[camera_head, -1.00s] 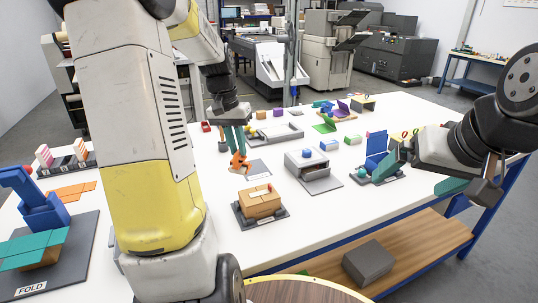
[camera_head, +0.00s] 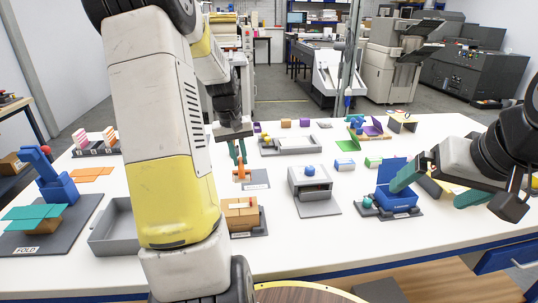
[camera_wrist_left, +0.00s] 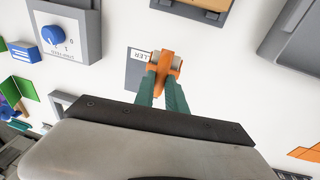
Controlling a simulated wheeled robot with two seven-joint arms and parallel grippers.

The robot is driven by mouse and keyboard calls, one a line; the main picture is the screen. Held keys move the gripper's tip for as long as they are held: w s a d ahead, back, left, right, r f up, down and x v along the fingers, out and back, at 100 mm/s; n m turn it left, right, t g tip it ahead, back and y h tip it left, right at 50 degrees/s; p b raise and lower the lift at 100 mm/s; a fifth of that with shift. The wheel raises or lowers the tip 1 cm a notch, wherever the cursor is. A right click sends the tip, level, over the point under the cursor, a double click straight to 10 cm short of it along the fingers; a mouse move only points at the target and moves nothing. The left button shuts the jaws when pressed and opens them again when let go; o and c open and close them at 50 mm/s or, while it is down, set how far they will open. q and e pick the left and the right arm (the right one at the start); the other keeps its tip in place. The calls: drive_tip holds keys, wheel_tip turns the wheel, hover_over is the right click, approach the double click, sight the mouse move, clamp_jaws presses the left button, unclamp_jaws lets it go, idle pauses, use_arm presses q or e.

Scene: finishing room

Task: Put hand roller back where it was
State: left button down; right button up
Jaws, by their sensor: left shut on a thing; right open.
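The orange hand roller (camera_head: 241,173) is gripped between the teal fingers of my left gripper (camera_head: 237,152). A flat grey mat (camera_head: 258,180) lies beside and partly behind the roller. In the left wrist view the mat (camera_wrist_left: 136,76) carries a label ending in "LLER", partly covered by the roller. The roller overlaps one side edge of the mat there; I cannot tell whether it touches down. My right gripper (camera_head: 436,186) is open, its teal fingers spread wide at the right.
A grey box with a blue knob (camera_head: 311,181) stands right of the mat. A cardboard-brown box (camera_head: 242,213) sits in front. A grey tray (camera_head: 112,232) is at left, another tray (camera_head: 290,149) behind.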

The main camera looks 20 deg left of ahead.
use_arm(q)
drive_tip(key=w+f, duration=0.1)
drive_tip(key=w, duration=0.2)
drive_tip(key=w+f, duration=0.2)
drive_tip(key=w+d+f, duration=0.1)
drive_tip(key=w, duration=0.2)
drive_tip(key=shift+w+f, duration=0.15)
drive_tip(key=shift+w, duration=0.15)
drive_tip(key=shift+s+f, duration=0.15)
drive_tip(key=shift+f, duration=0.5)
drive_tip(key=c, duration=1.4)
unclamp_jaws()
drive_tip(key=shift+f, duration=0.1)
drive_tip(key=shift+o, duration=0.2)
